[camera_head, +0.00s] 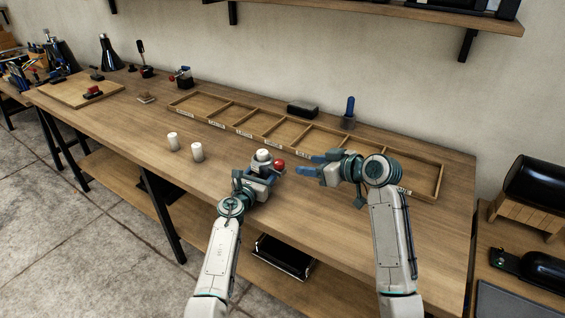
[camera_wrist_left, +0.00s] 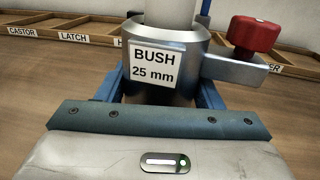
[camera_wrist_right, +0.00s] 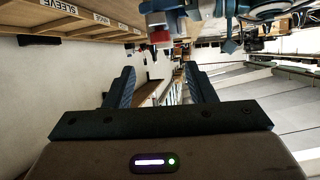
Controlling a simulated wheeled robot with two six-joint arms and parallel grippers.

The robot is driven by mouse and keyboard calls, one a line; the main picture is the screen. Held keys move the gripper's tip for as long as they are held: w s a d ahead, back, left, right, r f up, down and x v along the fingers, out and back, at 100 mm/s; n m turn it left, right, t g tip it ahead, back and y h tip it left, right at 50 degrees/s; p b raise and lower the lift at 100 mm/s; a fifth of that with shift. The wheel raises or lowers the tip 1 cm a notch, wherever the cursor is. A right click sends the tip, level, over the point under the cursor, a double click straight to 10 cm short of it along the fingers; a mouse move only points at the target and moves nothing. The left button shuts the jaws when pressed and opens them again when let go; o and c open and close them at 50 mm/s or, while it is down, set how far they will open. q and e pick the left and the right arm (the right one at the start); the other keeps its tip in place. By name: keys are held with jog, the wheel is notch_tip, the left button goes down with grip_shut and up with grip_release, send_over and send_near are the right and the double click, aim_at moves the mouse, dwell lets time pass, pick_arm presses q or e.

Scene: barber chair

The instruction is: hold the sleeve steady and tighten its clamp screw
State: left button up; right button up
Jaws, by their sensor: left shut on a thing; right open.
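The sleeve, a grey metal collar labelled "BUSH 25 mm" (camera_wrist_left: 130,85), is in the left wrist view, around a pale upright cylinder (camera_wrist_left: 170,12). Its clamp screw has a red knob (camera_wrist_left: 252,35) on a flat metal lug at the right. The red knob also shows in the head view (camera_head: 279,166) and upper middle in the right wrist view (camera_wrist_right: 161,39). My left gripper (camera_head: 258,181) is shut on the sleeve; its fingers lie along both sides, partly hidden. My right gripper (camera_head: 311,167) is open and empty, to the right of the knob, apart from it.
A long compartment tray (camera_head: 440,178) with labels lies behind the grippers. Two white cylinders, one (camera_head: 172,141) and another (camera_head: 197,152), stand to the left. A blue-handled tool (camera_head: 350,106) and a dark block (camera_head: 302,110) are at the back. The table's front left is clear.

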aim_at(280, 162)
jog(key=x, duration=1.1)
jog(key=shift+a+f, duration=0.1)
jog(key=c, duration=1)
